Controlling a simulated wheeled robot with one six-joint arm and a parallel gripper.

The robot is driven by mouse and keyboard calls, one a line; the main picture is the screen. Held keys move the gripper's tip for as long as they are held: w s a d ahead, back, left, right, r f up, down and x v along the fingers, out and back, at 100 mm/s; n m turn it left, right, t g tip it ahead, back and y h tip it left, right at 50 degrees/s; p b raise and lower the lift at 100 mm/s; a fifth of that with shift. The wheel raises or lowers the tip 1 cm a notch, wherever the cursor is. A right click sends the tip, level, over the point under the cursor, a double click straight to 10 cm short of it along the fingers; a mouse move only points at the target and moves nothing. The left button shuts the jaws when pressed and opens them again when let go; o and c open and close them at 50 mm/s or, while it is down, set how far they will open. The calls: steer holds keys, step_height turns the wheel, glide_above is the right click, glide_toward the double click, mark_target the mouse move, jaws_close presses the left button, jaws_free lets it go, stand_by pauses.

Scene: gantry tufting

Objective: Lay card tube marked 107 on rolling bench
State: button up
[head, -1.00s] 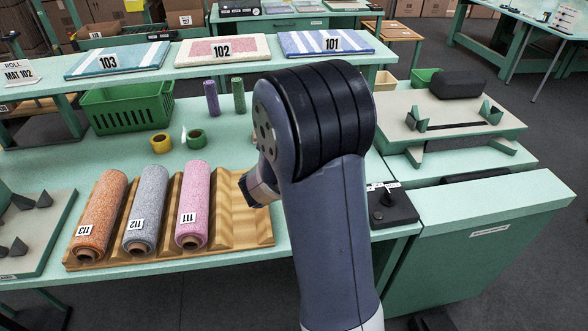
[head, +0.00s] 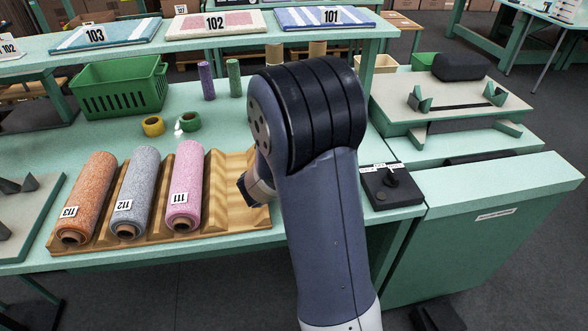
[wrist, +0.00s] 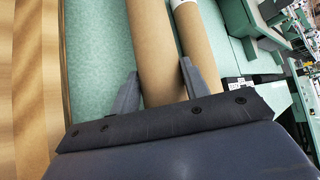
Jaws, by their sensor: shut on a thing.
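In the wrist view my gripper (wrist: 158,70) is shut on a plain brown card tube (wrist: 152,35), with one finger on each side. A second brown card tube (wrist: 205,45) with a white band lies to its right, nearly parallel. No number is readable on either tube. In the head view my arm hides the gripper and most of the tubes; brown tube ends (head: 274,54) show just above the arm. I cannot tell whether the held tube touches the green bench top (head: 225,110). The pictures do not make clear which surface is the rolling bench.
A wooden cradle (head: 225,225) holds rolls 113 (head: 85,195), 112 (head: 137,190) and 111 (head: 187,180); its right grooves are empty. A green basket (head: 120,88), tape rolls (head: 153,126) and a black control box (head: 390,188) stand around. A raised shelf (head: 180,47) carries mats.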

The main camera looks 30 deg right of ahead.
steer(key=o, duration=1.1)
steer(key=v, duration=1.1)
steer(key=shift+w+d, duration=0.1)
steer(key=x, duration=1)
steer(key=shift+w+d+f, duration=0.1)
steer(key=shift+d+f, duration=0.15)
step_height(320, 180, up, 3)
steer(key=p, duration=0.3)
steer(key=shift+r+p, duration=0.75)
steer(key=shift+r, duration=0.2)
